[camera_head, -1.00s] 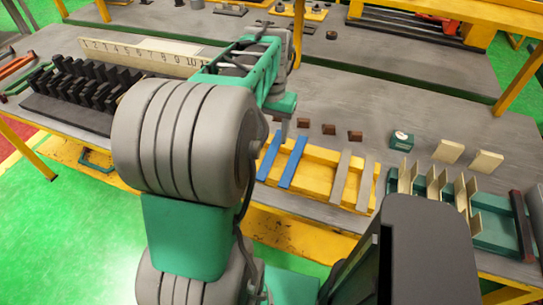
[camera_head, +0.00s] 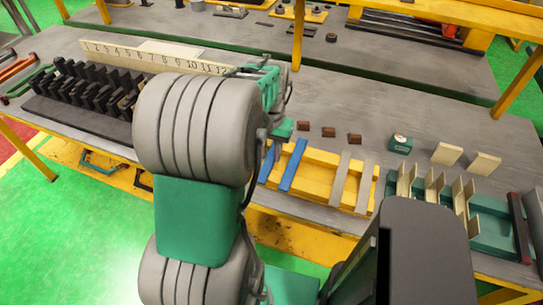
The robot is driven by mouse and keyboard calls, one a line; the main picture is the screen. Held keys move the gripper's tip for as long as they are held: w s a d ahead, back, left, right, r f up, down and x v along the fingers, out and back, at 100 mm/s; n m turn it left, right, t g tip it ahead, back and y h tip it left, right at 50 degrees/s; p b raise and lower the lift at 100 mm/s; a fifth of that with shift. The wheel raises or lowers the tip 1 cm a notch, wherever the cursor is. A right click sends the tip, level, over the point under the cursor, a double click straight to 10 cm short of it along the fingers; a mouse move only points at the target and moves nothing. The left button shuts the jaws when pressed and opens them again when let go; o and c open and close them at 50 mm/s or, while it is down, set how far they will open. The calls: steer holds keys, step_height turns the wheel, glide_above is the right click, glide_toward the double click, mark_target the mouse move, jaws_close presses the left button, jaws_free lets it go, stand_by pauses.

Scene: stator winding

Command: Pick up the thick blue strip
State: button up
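Two blue strips lie across the yellow block (camera_head: 318,170) on the table in the head view. The left blue strip (camera_head: 268,163) is partly hidden behind my arm and gripper. The right blue strip (camera_head: 293,165) is mostly in clear view. I cannot tell surely which of the two is the thick one. My gripper (camera_head: 279,143) is low, at the far end of the left blue strip. Its fingers are mostly hidden and small, so I cannot see whether they are open or touch the strip.
Two grey strips (camera_head: 340,180) lie right of the blue ones. Small brown blocks (camera_head: 328,132) and a green box (camera_head: 400,144) stand behind. A green fixture with cream plates (camera_head: 436,188) is at right. A numbered rack (camera_head: 150,57) and black parts (camera_head: 85,88) are at left.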

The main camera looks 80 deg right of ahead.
jaws_close()
steer(key=shift+r, duration=0.1)
stand_by(0.3)
